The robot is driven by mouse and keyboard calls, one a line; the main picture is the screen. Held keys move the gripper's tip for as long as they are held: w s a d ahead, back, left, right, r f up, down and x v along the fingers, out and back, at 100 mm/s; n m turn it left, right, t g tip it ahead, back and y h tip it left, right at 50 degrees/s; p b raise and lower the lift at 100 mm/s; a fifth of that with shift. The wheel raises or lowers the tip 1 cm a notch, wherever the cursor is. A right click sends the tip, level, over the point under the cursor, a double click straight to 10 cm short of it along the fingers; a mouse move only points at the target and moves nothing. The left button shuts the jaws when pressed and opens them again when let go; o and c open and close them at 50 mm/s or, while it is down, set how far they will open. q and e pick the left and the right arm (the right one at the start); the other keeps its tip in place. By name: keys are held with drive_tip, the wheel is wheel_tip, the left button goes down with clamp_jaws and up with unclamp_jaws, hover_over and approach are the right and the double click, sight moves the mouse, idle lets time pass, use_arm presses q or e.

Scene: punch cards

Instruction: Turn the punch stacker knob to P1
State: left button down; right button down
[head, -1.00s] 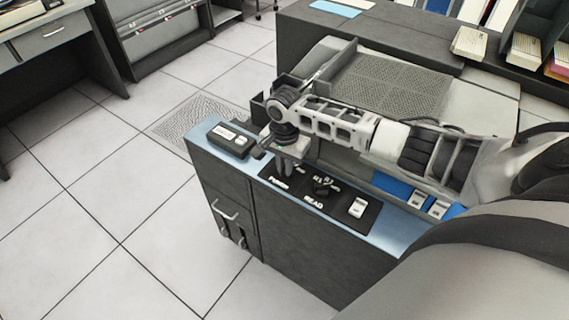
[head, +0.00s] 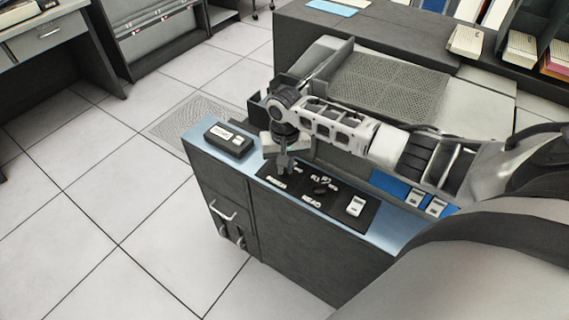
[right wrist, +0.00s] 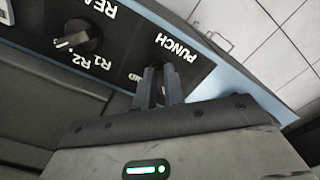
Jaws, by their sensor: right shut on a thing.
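The black control panel (head: 335,206) carries white PUNCH and READ lettering on the machine's blue-edged top. My right gripper (head: 283,169) points down at the PUNCH end of the panel. In the right wrist view its two fingers (right wrist: 158,80) are close together beside the PUNCH lettering (right wrist: 180,48), shut on the punch stacker knob. The fingers hide most of that knob, so I cannot tell its pointer setting. The black READ knob (right wrist: 78,37) stands free, with R1 and R2 marks beside it. My left gripper is not in view.
A dark box with light buttons (head: 229,140) sits left of the gripper. A perforated grey cover (head: 390,84) lies behind my arm.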

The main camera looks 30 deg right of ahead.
drive_tip(key=shift+r, duration=0.1)
idle(0.4)
drive_tip(key=c, duration=1.5)
unclamp_jaws()
wheel_tip(320, 180, up, 16)
drive_tip(key=shift+f, duration=0.1)
